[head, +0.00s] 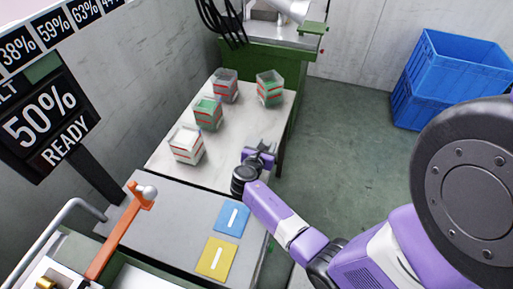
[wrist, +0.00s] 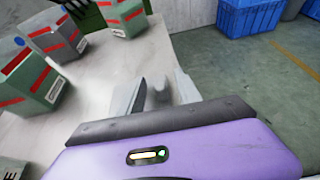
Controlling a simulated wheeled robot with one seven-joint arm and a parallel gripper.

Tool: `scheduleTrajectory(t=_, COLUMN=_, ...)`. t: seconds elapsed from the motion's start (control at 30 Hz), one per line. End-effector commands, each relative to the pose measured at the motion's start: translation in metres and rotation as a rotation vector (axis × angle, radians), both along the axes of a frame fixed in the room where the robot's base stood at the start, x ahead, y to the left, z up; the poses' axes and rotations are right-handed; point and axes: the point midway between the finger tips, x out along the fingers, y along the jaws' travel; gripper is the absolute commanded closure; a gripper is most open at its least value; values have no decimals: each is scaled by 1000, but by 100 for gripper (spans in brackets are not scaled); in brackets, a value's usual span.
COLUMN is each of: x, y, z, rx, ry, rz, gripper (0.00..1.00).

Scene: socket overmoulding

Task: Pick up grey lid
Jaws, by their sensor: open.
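No separate grey lid can be made out for certain. A clear bin with a red stripe and grey contents (head: 225,86) stands at the back of the light table; it also shows at the upper left of the wrist view (wrist: 58,38). My gripper (head: 262,153) is over the right edge of the table, in front of and to the right of the bins. In the wrist view the gripper (wrist: 158,95) has its fingers apart. A small grey shape (wrist: 161,91) shows between them; I cannot tell whether it is a part of the gripper.
Two bins with green contents (head: 208,113) (head: 270,88) and one with white contents (head: 187,144) share the table (head: 165,165). Blue and yellow cards (head: 232,219) (head: 216,259) lie on the nearer grey surface. Blue crates (head: 440,85) stand on the floor at the right.

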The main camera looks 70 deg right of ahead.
Motion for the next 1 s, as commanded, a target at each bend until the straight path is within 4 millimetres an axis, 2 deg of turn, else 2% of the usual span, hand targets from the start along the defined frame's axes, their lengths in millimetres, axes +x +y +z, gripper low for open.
scheduleTrajectory(t=0.1, x=0, y=0, z=0, rx=0, ry=0, rz=1, gripper=61)
scheduleTrajectory(t=0.3, x=0, y=1, z=0, rx=0, ry=0, rz=1, gripper=100)
scheduleTrajectory(t=0.77, x=1, y=1, z=4, rx=-1, ry=-2, rz=0, gripper=100)
scheduleTrajectory(t=0.87, x=1, y=1, z=12, rx=-1, ry=-3, rz=1, gripper=100)
scheduleTrajectory(t=1.0, x=1, y=1, z=34, rx=-2, ry=-5, rz=1, gripper=100)
